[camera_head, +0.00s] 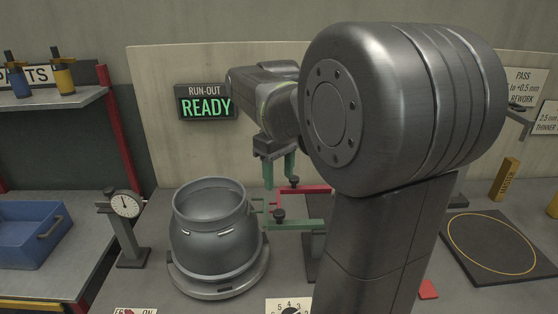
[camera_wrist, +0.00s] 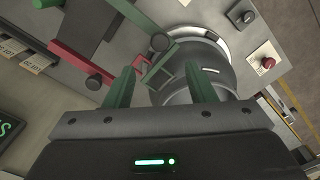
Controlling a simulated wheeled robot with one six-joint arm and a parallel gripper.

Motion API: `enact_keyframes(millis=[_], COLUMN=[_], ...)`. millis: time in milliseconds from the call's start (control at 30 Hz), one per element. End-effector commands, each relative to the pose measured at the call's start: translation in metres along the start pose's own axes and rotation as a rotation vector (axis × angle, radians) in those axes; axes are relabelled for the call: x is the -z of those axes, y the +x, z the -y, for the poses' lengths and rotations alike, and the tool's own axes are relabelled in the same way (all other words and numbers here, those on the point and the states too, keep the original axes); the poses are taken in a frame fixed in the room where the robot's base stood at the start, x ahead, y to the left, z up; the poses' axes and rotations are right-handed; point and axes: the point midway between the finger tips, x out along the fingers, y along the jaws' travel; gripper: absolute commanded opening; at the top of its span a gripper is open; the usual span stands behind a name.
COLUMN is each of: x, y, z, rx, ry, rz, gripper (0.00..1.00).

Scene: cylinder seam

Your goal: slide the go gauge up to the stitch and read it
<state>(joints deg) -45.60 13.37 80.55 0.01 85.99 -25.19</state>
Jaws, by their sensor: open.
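A grey metal cylinder (camera_head: 215,250) with a narrowed open neck stands upright on a round turntable (camera_head: 220,290). Short bright stitches (camera_head: 243,226) show on its shoulder; one also shows in the wrist view (camera_wrist: 211,70). A green gauge arm (camera_head: 298,225) with a black knob (camera_head: 278,215) has a square frame end beside the cylinder. A red gauge arm (camera_head: 310,189) lies behind it. I read no go label on either. My gripper (camera_head: 279,170) is open and empty above the gauges. Whether the green frame (camera_wrist: 160,76) touches the cylinder is unclear.
A dial indicator (camera_head: 126,206) stands left of the cylinder. The display (camera_head: 207,102) reads "RUN-OUT READY". A blue bin (camera_head: 32,235) is at the left, and a dark mat (camera_head: 490,248) with a yellow ring is at the right. My arm hides much of the bench.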

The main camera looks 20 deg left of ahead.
Motion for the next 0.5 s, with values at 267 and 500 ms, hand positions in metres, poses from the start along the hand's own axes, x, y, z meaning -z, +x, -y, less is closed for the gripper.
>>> enact_keyframes(millis=[267, 500], x=[0.0, 0.0], y=[-0.033, -0.036], z=[0.0, 0.0], rx=[0.0, 0.0], ry=[0.0, 0.0], rz=[0.0, 0.0], gripper=[0.5, 0.5])
